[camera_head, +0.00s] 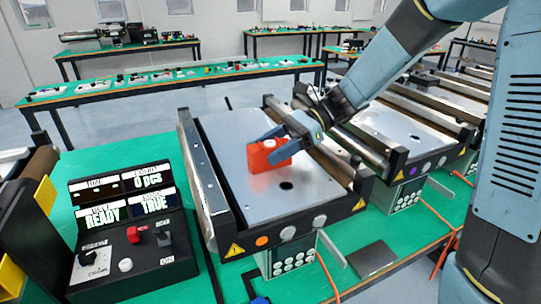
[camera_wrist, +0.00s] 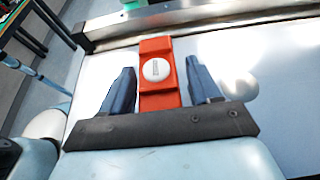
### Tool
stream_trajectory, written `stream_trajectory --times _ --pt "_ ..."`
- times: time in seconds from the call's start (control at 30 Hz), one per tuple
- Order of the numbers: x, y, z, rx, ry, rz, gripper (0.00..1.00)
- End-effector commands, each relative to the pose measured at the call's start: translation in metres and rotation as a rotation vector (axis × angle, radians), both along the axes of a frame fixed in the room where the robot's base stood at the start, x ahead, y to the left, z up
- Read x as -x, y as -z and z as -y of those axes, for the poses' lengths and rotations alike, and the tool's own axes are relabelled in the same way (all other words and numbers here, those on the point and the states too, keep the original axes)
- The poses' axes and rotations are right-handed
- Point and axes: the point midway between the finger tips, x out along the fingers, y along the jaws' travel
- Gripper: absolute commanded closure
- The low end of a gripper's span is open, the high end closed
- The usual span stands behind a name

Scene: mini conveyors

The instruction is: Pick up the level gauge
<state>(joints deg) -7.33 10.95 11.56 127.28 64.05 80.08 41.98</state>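The level gauge appears to be the red block (camera_head: 268,156) on the metal plate of the nearest mini conveyor. In the wrist view the red block (camera_wrist: 158,99) has a round white face on its top. My gripper (camera_head: 279,142) is low over it. In the wrist view my gripper's two blue fingers (camera_wrist: 162,78) stand on either side of the block. A narrow gap shows at the right finger, and the left finger lies very close to the block's edge. My fingers partly cover the block in the head view.
The conveyor's metal plate (camera_head: 235,140) is otherwise bare, with raised rails on both sides. A black control box (camera_head: 130,235) with displays stands at the left. Another conveyor (camera_head: 385,130) is at the right. A green table (camera_head: 170,78) with small parts is behind.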

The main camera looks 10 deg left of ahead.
Motion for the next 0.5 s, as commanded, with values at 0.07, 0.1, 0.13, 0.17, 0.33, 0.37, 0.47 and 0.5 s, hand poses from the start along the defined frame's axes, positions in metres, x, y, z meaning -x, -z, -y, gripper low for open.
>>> stream_trajectory --times 0.07,0.1,0.13,0.17,0.33,0.37,0.47,0.5 --pt "-0.0001 -0.0001 0.0002 0.0 0.0 0.0 0.46" --pt "-0.0001 -0.0001 0.0002 0.0 0.0 0.0 0.5" --pt "-0.0001 -0.0001 0.0002 0.0 0.0 0.0 0.53" --pt "-0.0003 -0.0002 0.0003 0.0 0.0 0.0 0.56" --pt "-0.0003 -0.0001 0.0004 0.0 0.001 0.0 0.72" --pt "-0.0004 -0.0001 0.0005 0.0 0.001 0.0 0.75" --pt "-0.0004 -0.0001 0.0005 0.0 0.001 0.0 0.84" --pt "-0.0004 -0.0002 0.0005 0.0 0.001 0.0 0.88"
